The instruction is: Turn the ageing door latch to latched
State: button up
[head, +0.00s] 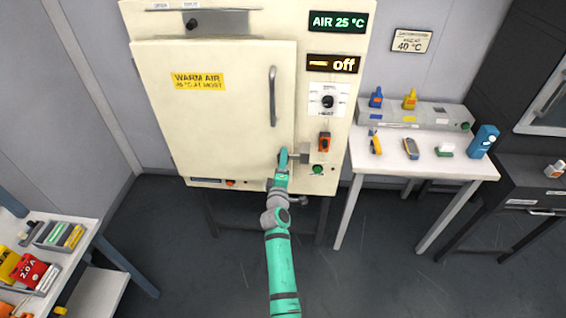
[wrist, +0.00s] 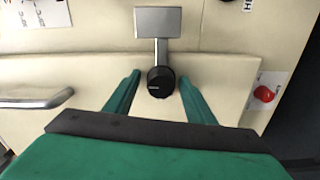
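The ageing door (head: 225,110) is a cream panel on the cabinet front and looks closed against the frame. The latch at its lower right edge has a grey plate (head: 303,158), also in the wrist view (wrist: 158,22), joined by a short stem to a round black knob (wrist: 160,80). The stem crosses the door seam. My gripper (head: 283,155) is at the latch. In the wrist view its two green fingers (wrist: 159,76) are open on either side of the black knob, with a small gap on each side. The knob is hidden behind my gripper in the head view.
A vertical door handle (head: 272,96) is above the latch. An orange switch (head: 324,141), a green button (head: 318,170) and a heat dial (head: 327,101) sit close to the right. A white bench (head: 430,167) stands right; a shelf with boxes (head: 75,217) stands left.

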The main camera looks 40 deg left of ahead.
jog(key=shift+d+f, duration=0.1)
jog(key=shift+d, duration=0.05)
jog(key=v, duration=1)
jog(key=shift+s, duration=0.3)
jog(key=shift+d, duration=0.15)
jog(key=s+d+f+m+t+h, duration=0.1)
jog(key=s+d+f+m+h, duration=0.1)
jog(key=s+d+m, duration=0.45)
jog(key=s+d+f+m+h, duration=0.2)
jog(key=s+d+f+m, duration=0.15)
jog(key=d, duration=0.65)
jog(key=s+d+f+m+t+h, duration=0.1)
jog(key=s+d+f+m+h, duration=0.1)
jog(key=s+d+m, duration=0.5)
jog(key=s+d+r+m+h, duration=0.2)
jog(key=s+d+r+m, duration=0.1)
jog(key=s+d, duration=0.5)
jog(key=s+d+r+m+h, duration=0.3)
jog(key=s+d, duration=0.6)
jog(key=d, duration=0.5)
jog(key=shift+d+r+m+g, duration=0.25)
jog(key=shift+r+m+g, duration=0.05)
jog(key=shift+r+m, duration=0.35)
